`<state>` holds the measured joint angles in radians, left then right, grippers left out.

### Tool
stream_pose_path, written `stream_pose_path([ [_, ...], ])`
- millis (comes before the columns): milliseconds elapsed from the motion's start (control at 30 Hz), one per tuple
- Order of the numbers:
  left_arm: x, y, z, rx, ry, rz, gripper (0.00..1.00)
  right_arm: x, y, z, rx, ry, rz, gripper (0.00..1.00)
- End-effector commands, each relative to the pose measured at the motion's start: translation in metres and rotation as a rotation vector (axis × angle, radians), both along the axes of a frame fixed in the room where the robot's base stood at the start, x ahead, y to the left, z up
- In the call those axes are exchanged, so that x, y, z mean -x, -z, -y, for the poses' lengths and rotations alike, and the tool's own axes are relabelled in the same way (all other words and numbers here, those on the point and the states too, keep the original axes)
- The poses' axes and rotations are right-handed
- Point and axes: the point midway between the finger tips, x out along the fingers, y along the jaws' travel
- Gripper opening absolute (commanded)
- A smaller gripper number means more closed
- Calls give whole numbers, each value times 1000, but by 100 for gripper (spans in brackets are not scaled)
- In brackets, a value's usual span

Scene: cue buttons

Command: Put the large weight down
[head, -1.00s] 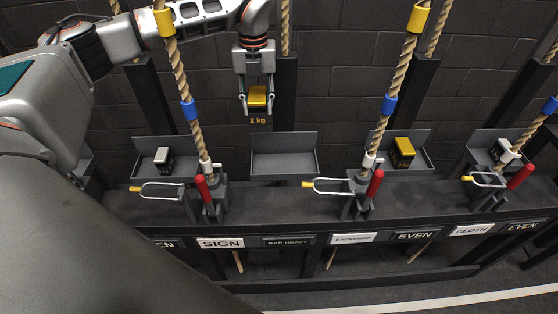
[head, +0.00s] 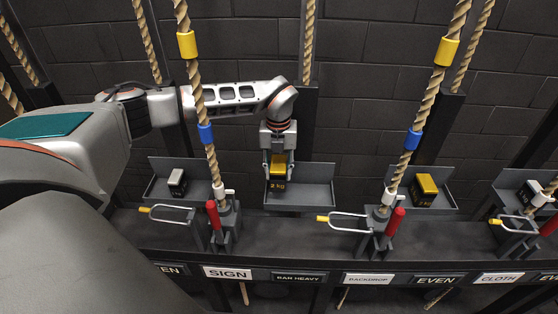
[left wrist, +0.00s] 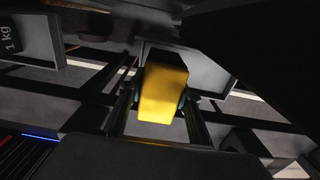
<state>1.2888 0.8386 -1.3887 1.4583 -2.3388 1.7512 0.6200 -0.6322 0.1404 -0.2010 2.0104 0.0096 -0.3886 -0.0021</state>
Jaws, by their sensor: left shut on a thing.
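My left gripper (head: 278,166) is shut on a yellow-topped black weight (head: 278,171) marked 2 kg. It holds the weight upright, within or just in front of the middle grey tray (head: 314,190); I cannot tell whether the weight touches the tray floor. In the left wrist view the weight's yellow top (left wrist: 163,88) sits between the two fingers (left wrist: 156,105), with part of the grey tray (left wrist: 205,68) behind it. The right gripper is not in view.
A small white-topped weight (head: 177,182) sits in the left tray. Another yellow-topped weight (head: 425,188) sits in the tray to the right. Ropes (head: 208,135) with red-handled locks (head: 214,214) and wire loops (head: 345,223) stand on both sides of the middle tray.

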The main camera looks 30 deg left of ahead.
Motion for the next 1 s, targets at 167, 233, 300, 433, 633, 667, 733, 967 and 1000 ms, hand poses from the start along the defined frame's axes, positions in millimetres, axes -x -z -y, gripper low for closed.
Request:
stream_pose_path([
  [167,-4,7,1,3,-1,10,0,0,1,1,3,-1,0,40],
  [233,-4,8,1,3,-1,11,0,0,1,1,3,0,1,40],
  [300,-4,11,1,3,-1,11,0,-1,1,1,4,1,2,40],
  [433,-3,22,1,3,-2,7,0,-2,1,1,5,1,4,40],
  [633,-3,46,0,2,-3,6,0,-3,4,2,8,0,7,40],
  [667,-3,49,0,2,-2,7,0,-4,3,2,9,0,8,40],
  [733,-3,52,0,3,-2,9,0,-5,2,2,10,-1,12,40],
  [967,-4,51,1,3,-1,11,0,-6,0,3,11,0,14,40],
  [1000,-4,51,1,3,-1,11,0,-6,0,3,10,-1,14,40],
])
